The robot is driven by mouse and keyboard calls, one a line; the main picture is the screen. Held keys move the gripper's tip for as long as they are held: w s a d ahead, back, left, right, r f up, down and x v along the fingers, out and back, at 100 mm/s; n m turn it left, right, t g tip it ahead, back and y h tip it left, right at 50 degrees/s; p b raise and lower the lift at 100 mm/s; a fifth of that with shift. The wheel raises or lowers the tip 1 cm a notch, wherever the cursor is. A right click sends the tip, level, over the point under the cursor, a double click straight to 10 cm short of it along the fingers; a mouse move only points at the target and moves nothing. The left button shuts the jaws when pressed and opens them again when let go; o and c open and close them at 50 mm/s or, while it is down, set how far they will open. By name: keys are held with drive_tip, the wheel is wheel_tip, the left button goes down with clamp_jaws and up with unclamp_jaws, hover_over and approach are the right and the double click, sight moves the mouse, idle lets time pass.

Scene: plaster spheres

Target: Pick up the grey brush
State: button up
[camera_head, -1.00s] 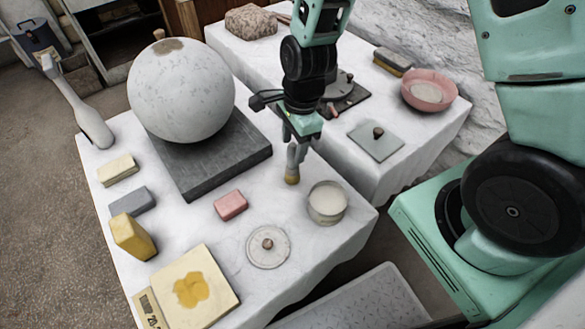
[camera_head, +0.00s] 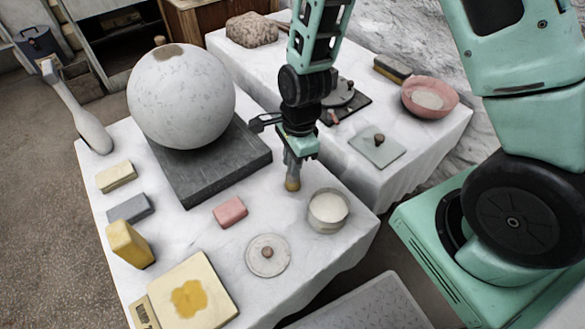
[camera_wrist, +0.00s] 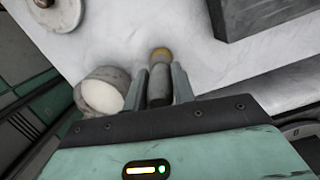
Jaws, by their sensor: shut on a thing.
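The grey brush (camera_head: 292,180) is upright with its tan bristle end down, on or just above the white-covered front table (camera_head: 200,240). My gripper (camera_head: 291,158) points down and is shut on the brush's grey upper part. In the wrist view the brush (camera_wrist: 160,80) lies between the two fingers of my gripper (camera_wrist: 159,90), its tan tip pointing away. I cannot tell whether the tip touches the cloth.
A round tub of pale powder (camera_head: 328,211) stands close right of the brush. A pink block (camera_head: 230,212) and a round lid (camera_head: 268,255) lie nearby. A large plaster sphere (camera_head: 180,97) rests on a dark slab (camera_head: 225,160) at left. A second table stands behind.

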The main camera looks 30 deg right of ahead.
wheel_tip(320, 180, up, 10)
drive_tip(key=shift+p, duration=1.15)
